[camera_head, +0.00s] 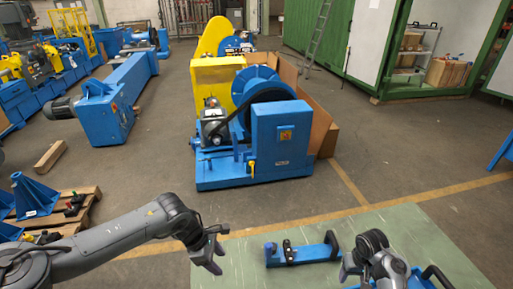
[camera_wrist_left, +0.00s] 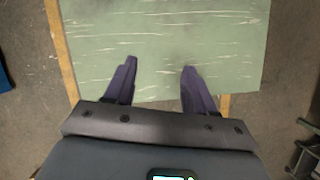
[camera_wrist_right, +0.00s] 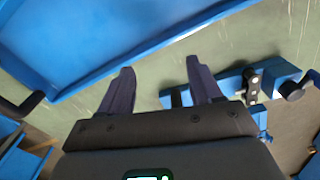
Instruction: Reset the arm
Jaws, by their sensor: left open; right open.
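My left gripper (camera_head: 215,250) is open and empty above the left edge of the green table. In the left wrist view its two fingers (camera_wrist_left: 159,66) are spread, with only bare green surface between them. My right gripper (camera_head: 362,272) is over the right part of the table, right of the blue chain-drive base. In the right wrist view its fingers (camera_wrist_right: 160,68) are apart with nothing between them. The blue chain-drive base (camera_head: 312,255) carries black parts. It also shows in the right wrist view (camera_wrist_right: 228,84), partly behind the right finger.
A blue tray (camera_head: 431,279) with black handles is at the table's right, partly hidden by my right arm; it fills the right wrist view's upper left (camera_wrist_right: 90,32). The green table (camera_head: 430,235) is bare around its edges. Large blue machinery (camera_head: 278,145) stands on the floor beyond.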

